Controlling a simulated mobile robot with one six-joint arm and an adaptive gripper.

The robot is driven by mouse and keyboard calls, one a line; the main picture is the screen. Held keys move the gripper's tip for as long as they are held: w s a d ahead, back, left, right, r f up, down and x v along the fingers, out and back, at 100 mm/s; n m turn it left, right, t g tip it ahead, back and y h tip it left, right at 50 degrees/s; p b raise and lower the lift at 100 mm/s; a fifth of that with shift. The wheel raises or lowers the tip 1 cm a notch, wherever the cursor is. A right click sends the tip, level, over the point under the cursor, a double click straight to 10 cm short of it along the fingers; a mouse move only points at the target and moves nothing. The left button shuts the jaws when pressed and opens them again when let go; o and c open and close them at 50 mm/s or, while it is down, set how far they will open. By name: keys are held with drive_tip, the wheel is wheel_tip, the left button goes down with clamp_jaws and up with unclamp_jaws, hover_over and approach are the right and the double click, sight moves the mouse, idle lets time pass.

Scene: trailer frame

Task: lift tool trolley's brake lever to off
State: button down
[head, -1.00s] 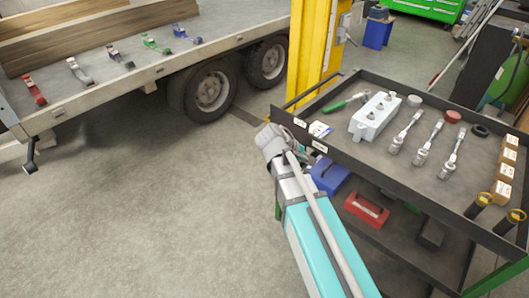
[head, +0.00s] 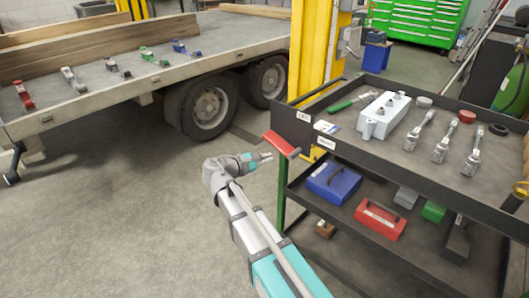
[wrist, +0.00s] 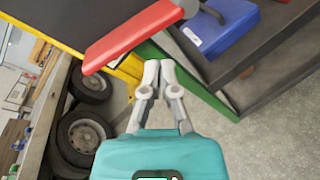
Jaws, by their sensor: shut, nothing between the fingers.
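The tool trolley (head: 335,150) stands at the right in the head view, with a dark upper tray and a lower shelf. Its red brake lever (head: 282,144) sticks out at the trolley's near left corner, slanting down to the right. In the wrist view the red lever (wrist: 130,38) crosses the upper middle, just beyond my fingertips. My gripper (head: 268,157) is shut and empty, just below and left of the lever in the head view. It also shows in the wrist view (wrist: 160,66), with its fingers together. I cannot tell whether the fingertips touch the lever.
The lower shelf holds a blue toolbox (head: 333,182) and a red toolbox (head: 380,220). Sockets and a grey block (head: 383,115) lie on the upper tray. A yellow post (head: 318,45) stands behind the trolley. A flatbed trailer (head: 150,80) is at left; the floor between is clear.

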drive_tip(key=w+a+f+n+t+h+b, duration=0.1)
drive_tip(key=a+f+n+t+b, duration=0.3)
drive_tip(key=a+b, duration=0.4)
drive_tip(key=f+n+b, duration=0.1)
drive_tip(key=n+b, duration=0.1)
drive_tip(key=b, duration=0.1)
drive_tip(key=shift+w+a+t, duration=0.25)
drive_tip(key=shift+a+t, duration=0.05)
drive_tip(key=shift+t, duration=0.1)
drive_tip(key=shift+d, duration=0.1)
drive_tip(key=w+d+r+p, duration=0.6)
drive_tip(key=d, duration=0.1)
drive_tip(key=shift+w+d, duration=0.15)
drive_tip(key=shift+w, duration=0.05)
idle(0.3)
drive_tip(key=shift+r, duration=0.1)
